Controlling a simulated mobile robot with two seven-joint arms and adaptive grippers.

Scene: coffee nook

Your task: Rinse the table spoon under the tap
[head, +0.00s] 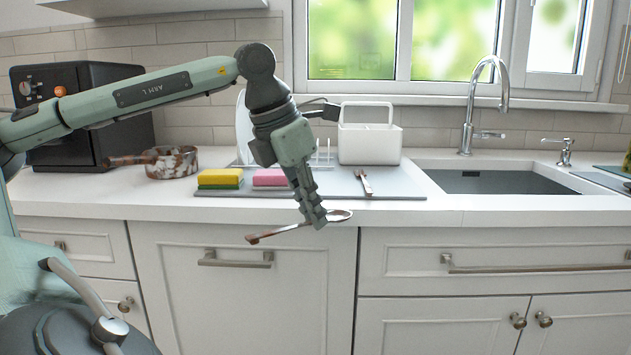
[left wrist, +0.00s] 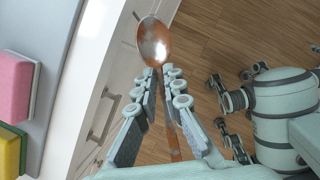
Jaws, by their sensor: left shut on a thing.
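The table spoon (head: 338,215) is metal with brown stains and hangs in the air just in front of the counter's front edge. My left gripper (head: 318,221) is shut on its handle near the bowl. In the left wrist view the spoon's bowl (left wrist: 153,42) sticks out beyond the fingertips (left wrist: 160,72), and its handle runs back between the fingers. The tap (head: 492,80) is a tall curved chrome spout at the back of the sink (head: 505,182), well to the right of the spoon. No water stream shows.
A grey mat (head: 405,182) holds another stained utensil (head: 364,182), a yellow-green sponge (head: 220,178) and a pink sponge (head: 270,177). A white caddy (head: 368,143), a dirty pan (head: 171,163) and a black oven (head: 80,85) stand behind. Bare counter lies before the sink.

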